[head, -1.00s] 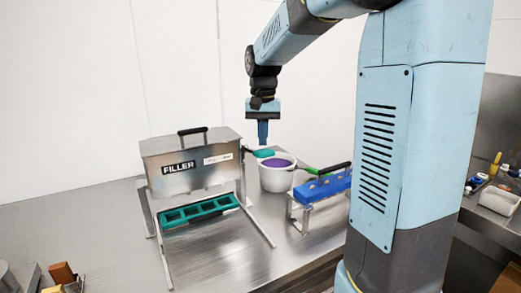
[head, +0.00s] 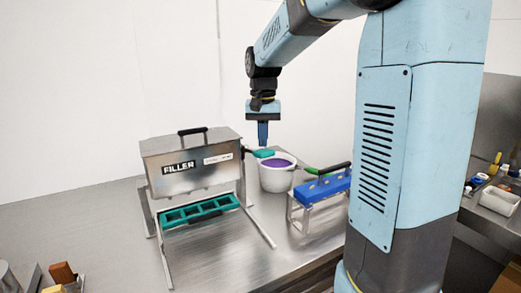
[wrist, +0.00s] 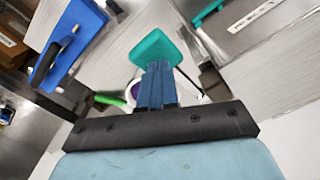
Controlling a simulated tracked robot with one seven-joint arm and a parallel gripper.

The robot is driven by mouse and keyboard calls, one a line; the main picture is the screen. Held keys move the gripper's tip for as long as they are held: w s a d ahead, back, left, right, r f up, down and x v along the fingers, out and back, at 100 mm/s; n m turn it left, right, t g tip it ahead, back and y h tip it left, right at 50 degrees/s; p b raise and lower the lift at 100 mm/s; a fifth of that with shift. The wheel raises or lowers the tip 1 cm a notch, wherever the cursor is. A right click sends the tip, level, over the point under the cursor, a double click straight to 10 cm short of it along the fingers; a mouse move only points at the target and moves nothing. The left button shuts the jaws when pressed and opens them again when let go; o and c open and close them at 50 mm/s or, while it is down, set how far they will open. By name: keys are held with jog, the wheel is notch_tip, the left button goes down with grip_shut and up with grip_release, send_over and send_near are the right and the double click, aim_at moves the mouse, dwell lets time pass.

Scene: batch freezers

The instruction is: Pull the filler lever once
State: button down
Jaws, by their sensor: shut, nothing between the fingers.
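The steel filler (head: 190,165) stands on the bench at the left, with a black top handle and a "FILLER" label. A teal paddle (head: 264,153) sticks out at its right side and looks like the lever's handle. The paddle also shows in the wrist view (wrist: 152,46), with a thin dark rod running from it. My gripper (head: 263,145) is shut and empty, pointing down just above the paddle. In the wrist view its fingertips (wrist: 158,66) overlap the paddle's near edge. I cannot tell whether they touch. A teal mould tray (head: 200,211) sits under the filler.
A white bucket with purple contents (head: 278,176) stands right of the filler, close below my gripper. A blue block with a black handle (head: 322,190) rests on a metal stand farther right. The bench front between filler and stand is clear.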

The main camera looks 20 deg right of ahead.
notch_tip(320, 180, down, 8)
jog(key=shift+r, duration=0.25)
dwell(1.4)
jog(key=shift+r, duration=3.95)
jog(key=shift+r, duration=2.5)
